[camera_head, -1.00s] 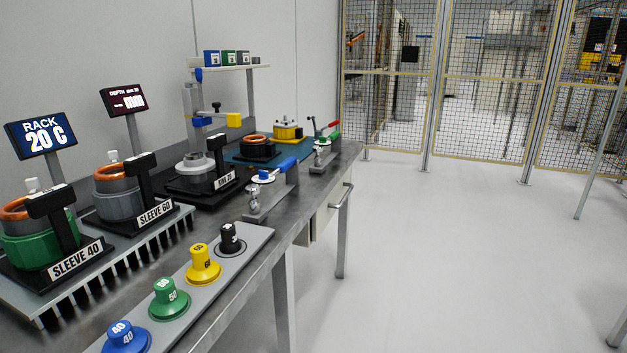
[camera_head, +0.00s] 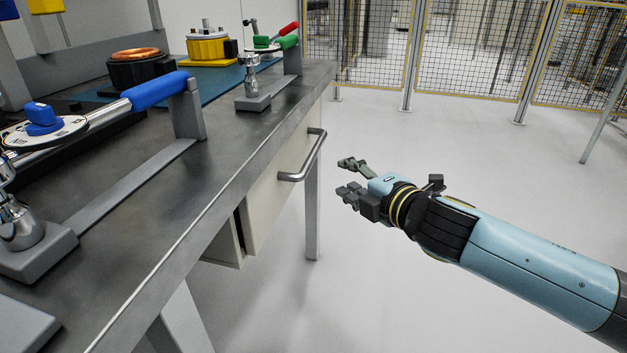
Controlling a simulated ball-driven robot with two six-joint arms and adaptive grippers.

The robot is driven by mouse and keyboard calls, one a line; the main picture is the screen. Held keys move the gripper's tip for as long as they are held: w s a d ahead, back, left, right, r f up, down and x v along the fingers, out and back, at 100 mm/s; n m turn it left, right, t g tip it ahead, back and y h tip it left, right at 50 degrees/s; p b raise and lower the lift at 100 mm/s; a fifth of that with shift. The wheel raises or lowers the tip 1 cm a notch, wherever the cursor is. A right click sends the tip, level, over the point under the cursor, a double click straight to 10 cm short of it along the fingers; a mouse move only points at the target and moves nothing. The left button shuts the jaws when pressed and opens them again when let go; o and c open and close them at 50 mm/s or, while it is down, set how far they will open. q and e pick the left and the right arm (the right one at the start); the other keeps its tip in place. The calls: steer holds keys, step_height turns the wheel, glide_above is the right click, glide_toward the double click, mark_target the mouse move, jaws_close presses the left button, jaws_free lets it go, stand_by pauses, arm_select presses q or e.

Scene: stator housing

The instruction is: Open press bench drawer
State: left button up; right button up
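The press bench drawer has a cream front (camera_head: 272,196) under the bench top, at the middle of the view. A grey bar handle (camera_head: 305,158) is fixed to its front. The drawer looks shut or nearly so; I cannot tell exactly. My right gripper (camera_head: 345,178) is to the right of the handle, apart from it, over the open floor. Its fingers are spread and nothing is between them. My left gripper is not in view.
The steel bench top (camera_head: 150,215) has a long edge beside the drawer. A lever with a blue grip (camera_head: 158,90) and a red-and-green clamp (camera_head: 285,40) stand on it. A bench leg (camera_head: 312,215) is behind the handle. Clear floor (camera_head: 430,140) lies to the right.

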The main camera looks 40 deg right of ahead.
mark_target(315, 146)
steer(key=shift+n+t, duration=0.4)
steer(key=shift+n, duration=0.1)
steer(key=w, duration=0.7)
steer(key=w+r, duration=0.1)
steer(key=w, duration=0.3)
steer(key=shift+w, duration=0.15)
steer(key=shift+r, duration=0.1)
jaws_close()
